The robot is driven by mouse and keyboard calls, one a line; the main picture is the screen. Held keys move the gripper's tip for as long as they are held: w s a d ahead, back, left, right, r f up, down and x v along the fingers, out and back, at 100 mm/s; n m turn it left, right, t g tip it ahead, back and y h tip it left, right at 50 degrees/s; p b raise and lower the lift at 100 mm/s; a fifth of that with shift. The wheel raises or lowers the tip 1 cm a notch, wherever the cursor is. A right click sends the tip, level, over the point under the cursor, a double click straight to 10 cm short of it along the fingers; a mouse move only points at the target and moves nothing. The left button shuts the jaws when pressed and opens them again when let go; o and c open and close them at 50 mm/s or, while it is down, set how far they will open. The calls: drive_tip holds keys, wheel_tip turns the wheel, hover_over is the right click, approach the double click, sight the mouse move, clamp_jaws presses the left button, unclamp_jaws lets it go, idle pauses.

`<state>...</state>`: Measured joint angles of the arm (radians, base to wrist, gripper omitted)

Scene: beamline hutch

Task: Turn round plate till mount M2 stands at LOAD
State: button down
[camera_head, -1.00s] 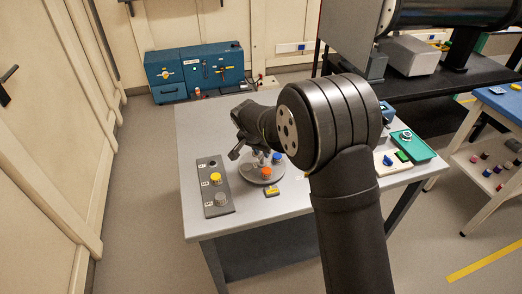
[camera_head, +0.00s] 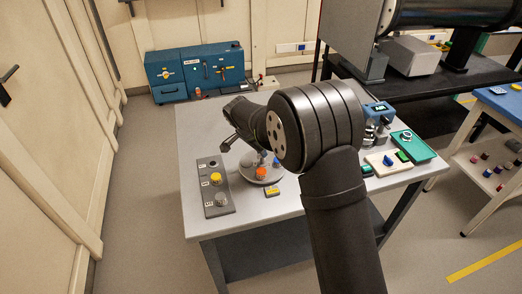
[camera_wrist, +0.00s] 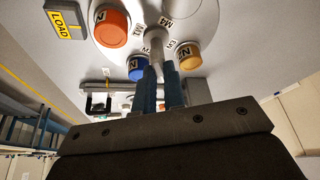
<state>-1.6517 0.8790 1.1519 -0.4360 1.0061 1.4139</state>
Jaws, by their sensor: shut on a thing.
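The round plate (camera_head: 245,172) lies on the grey table; it also shows in the wrist view (camera_wrist: 207,18). It carries an orange-capped mount (camera_head: 261,173), a blue-capped mount (camera_wrist: 137,68) and a yellow-capped mount (camera_wrist: 187,55). Small labels ring the hub; one seems to read M2 (camera_wrist: 165,21), but I cannot tell for certain which mount it marks. My gripper (camera_wrist: 159,70) is shut on the pale centre post (camera_wrist: 155,42) of the plate. The yellow LOAD sign (camera_wrist: 66,22) stands beside the plate, with the orange mount nearest it. My arm hides part of the plate in the head view.
A grey strip (camera_head: 208,172) with a yellow cap (camera_head: 216,178) lies left of the plate. A green tray (camera_head: 424,152) and a pale board with coloured blocks (camera_head: 377,170) lie at the table's right. A blue cabinet (camera_head: 172,70) stands behind.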

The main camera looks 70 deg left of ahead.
drive_tip(key=m+h, duration=0.1)
drive_tip(key=m, duration=0.2)
drive_tip(key=shift+a+m, duration=0.15)
drive_tip(key=shift+m, duration=0.25)
drive_tip(key=m+h, duration=0.1)
drive_tip(key=m, duration=0.2)
drive_tip(key=shift+a+m+h, duration=0.1)
drive_tip(key=shift+m+h, duration=0.2)
drive_tip(key=shift+h, duration=0.1)
drive_tip(key=m+h, duration=0.1)
drive_tip(key=m, duration=0.2)
drive_tip(key=m+g+h, duration=0.1)
drive_tip(key=m, duration=0.2)
drive_tip(key=shift+a, duration=0.2)
drive_tip(key=shift+m, duration=0.4)
drive_tip(key=c, duration=1.5)
unclamp_jaws()
drive_tip(key=shift+w, duration=0.1)
drive_tip(key=v, duration=1.2)
drive_tip(key=shift+a, duration=0.15)
